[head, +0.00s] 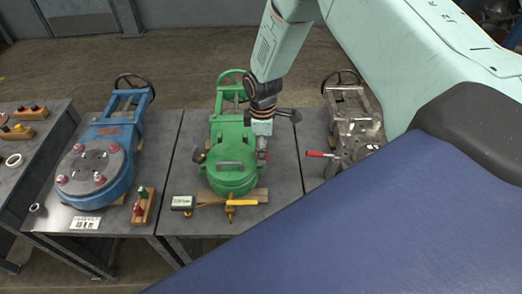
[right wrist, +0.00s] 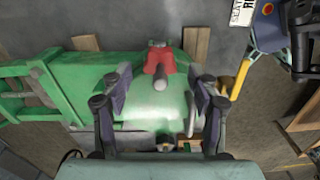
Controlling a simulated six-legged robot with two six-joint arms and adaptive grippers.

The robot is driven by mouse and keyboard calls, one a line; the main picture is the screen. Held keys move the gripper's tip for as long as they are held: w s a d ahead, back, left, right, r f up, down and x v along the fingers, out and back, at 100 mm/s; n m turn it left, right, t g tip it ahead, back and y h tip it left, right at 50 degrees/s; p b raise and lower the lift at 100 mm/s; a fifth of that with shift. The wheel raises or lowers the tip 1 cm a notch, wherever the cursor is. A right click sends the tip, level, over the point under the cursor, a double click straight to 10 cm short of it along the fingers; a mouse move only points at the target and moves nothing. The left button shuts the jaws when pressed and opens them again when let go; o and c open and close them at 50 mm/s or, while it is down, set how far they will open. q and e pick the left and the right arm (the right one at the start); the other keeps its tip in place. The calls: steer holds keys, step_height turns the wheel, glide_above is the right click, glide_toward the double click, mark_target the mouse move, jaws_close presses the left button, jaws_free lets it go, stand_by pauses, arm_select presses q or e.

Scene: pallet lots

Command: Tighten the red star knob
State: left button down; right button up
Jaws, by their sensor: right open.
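The red star knob (right wrist: 159,60) sits on the side of the green valve body (right wrist: 80,85), with a grey stem or boss pointing toward the camera in the right wrist view. In the head view a bit of the red knob (head: 262,155) shows just below my right gripper (head: 263,140), at the right side of the green valve (head: 235,170). In the right wrist view my right gripper (right wrist: 160,88) is open. Its two fingers stand apart to the left and right of the knob, and I see no contact. My left gripper is not in view.
A yellow handle (head: 230,208) and a small tagged box (head: 183,203) lie at the front of the green valve. A blue valve (head: 100,165) stands on the left table, and a grey valve (head: 355,135) with a red lever (head: 317,153) on the right. A handwheel (head: 232,80) rises behind.

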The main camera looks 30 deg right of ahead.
steer(key=shift+f, duration=0.9)
steer(key=shift+s+d, duration=0.15)
steer(key=shift+s, duration=0.05)
steer(key=shift+w+a+f, duration=0.15)
steer(key=shift+w+a, duration=0.05)
steer(key=shift+w, duration=0.05)
steer(key=shift+c, duration=1.4)
steer(key=shift+s+d, duration=0.15)
steer(key=c, duration=0.9)
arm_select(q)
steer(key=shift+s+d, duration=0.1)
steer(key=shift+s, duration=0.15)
